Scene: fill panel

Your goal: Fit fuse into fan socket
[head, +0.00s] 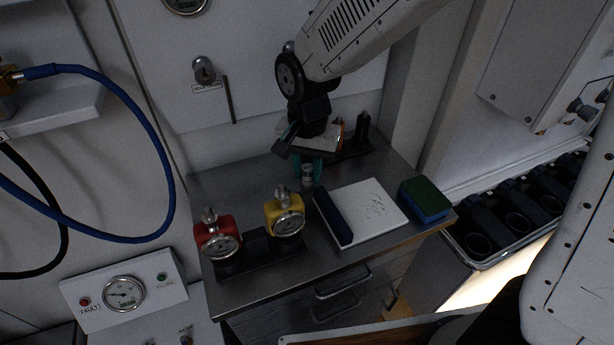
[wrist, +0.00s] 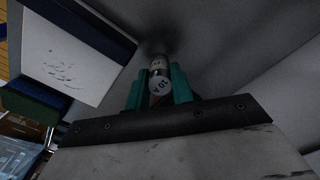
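A small fuse (head: 307,178) with a pale metallic body is at the metal bench top, below my gripper (head: 306,168). In the wrist view the fuse (wrist: 159,82) shows its round end, marked with what looks like "20 A". The teal fingers of my gripper (wrist: 159,90) stand on either side of the fuse, very near it. I cannot tell whether they press on it. The fuse looks upright, at or just above the bench. I cannot make out a socket labelled for the fan.
A white notepad (head: 368,213) with a dark blue band and a green-blue sponge (head: 425,200) lie right of the fuse. Red (head: 217,240) and yellow (head: 284,214) gauge units stand in front. A dark rack (head: 352,148) is behind. A blue hose (head: 130,105) hangs at left.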

